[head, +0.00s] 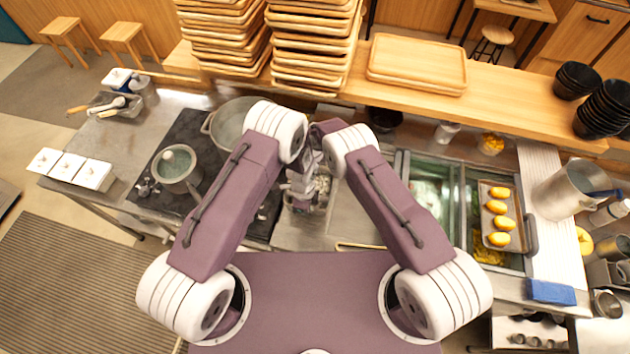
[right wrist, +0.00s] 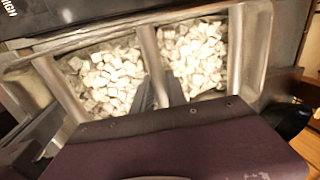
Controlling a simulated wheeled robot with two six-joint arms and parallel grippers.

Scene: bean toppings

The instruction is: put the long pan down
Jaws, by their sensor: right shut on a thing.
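The long pan is a grey metal pan (right wrist: 245,55) with white cubes (right wrist: 112,78) on both sides of a middle wall (right wrist: 150,55) in the right wrist view. My right gripper (right wrist: 160,92) is shut at this middle wall, with its fingers close together. In the head view the pan (head: 323,197) shows only in part, low between my two arms, with some white cubes visible. My left gripper (head: 298,190) is beside it, mostly covered by my arm, and its jaws cannot be made out. Whether the pan touches the counter is hidden.
A black stove (head: 190,135) with a grey pot (head: 176,168) and a large pot (head: 236,118) is at left. A tray of yellow pieces (head: 487,205) lies over the wells at right. Wooden tray stacks (head: 310,45) stand behind. Bare counter (head: 352,215) shows right of the pan.

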